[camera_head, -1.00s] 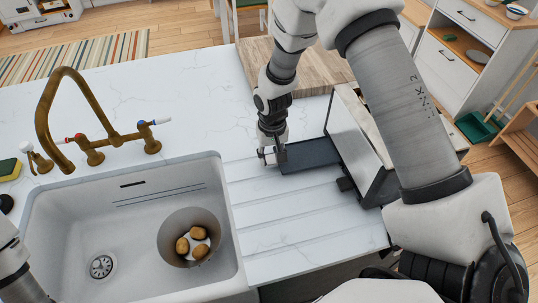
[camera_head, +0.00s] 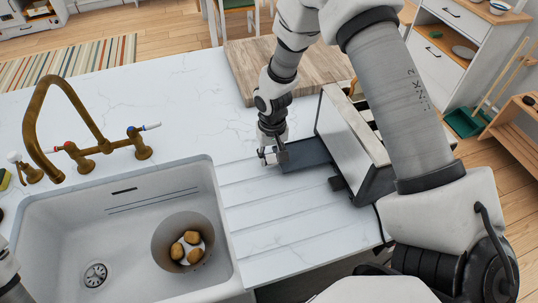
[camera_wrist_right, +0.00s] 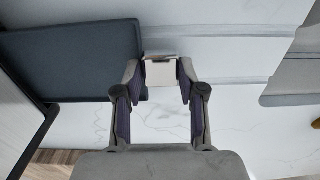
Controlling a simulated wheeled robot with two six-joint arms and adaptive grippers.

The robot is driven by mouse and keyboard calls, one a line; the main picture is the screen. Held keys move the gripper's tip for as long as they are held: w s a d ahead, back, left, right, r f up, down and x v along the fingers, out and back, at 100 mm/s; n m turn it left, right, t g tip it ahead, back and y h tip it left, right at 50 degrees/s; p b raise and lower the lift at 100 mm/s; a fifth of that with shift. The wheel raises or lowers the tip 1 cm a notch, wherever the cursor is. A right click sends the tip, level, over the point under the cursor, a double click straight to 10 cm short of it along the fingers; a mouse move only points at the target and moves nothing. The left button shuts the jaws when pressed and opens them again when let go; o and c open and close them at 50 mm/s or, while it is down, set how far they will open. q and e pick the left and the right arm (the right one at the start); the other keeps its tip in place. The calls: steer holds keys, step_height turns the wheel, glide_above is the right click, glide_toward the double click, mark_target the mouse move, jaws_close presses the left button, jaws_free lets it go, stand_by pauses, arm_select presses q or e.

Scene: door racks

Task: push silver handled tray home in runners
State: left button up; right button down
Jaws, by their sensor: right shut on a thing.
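A flat dark tray (camera_head: 306,153) sticks out to the left from under a boxy, toaster-like housing (camera_head: 345,135) with a pale side face. The tray also shows in the right wrist view (camera_wrist_right: 75,62). A small pale silver handle (camera_wrist_right: 160,73) is at the tray's outer edge. My right gripper (camera_head: 270,156) is at that end, and its fingers are shut on the handle in the wrist view (camera_wrist_right: 160,85). The tray's inner part and any runners are hidden by the housing. A piece of my left arm shows at the lower left edge, but its gripper is out of view.
The sink (camera_head: 225,235), with a bowl of potatoes (camera_head: 156,245), lies left of the tray. A brass tap (camera_head: 95,148) stands behind it. A wooden board (camera_head: 245,75) lies behind the housing. The ridged white worktop (camera_head: 270,215) in front is clear.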

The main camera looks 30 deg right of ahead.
mark_target(311, 151)
steer(key=shift+s+d, duration=0.25)
steer(key=shift+d, duration=0.75)
steer(key=shift+s+d, duration=0.3)
steer(key=shift+d, duration=0.75)
steer(key=shift+s+d, duration=0.25)
steer(key=shift+d, duration=0.75)
steer(key=shift+s+d, duration=0.2)
steer(key=shift+d, duration=0.45)
steer(key=shift+s+d, duration=0.15)
steer(key=shift+d, duration=0.5)
steer(key=shift+s+d+p, duration=0.2)
steer(key=shift+d+p, duration=0.15)
steer(key=shift+d, duration=0.45)
steer(key=shift+s+d+p, duration=0.2)
steer(key=shift+d+p, duration=0.15)
steer(key=shift+d, duration=0.45)
steer(key=c, duration=0.9)
jaws_free()
steer(key=o, duration=0.3)
steer(key=shift+a, duration=0.1)
steer(key=shift+r, duration=0.1)
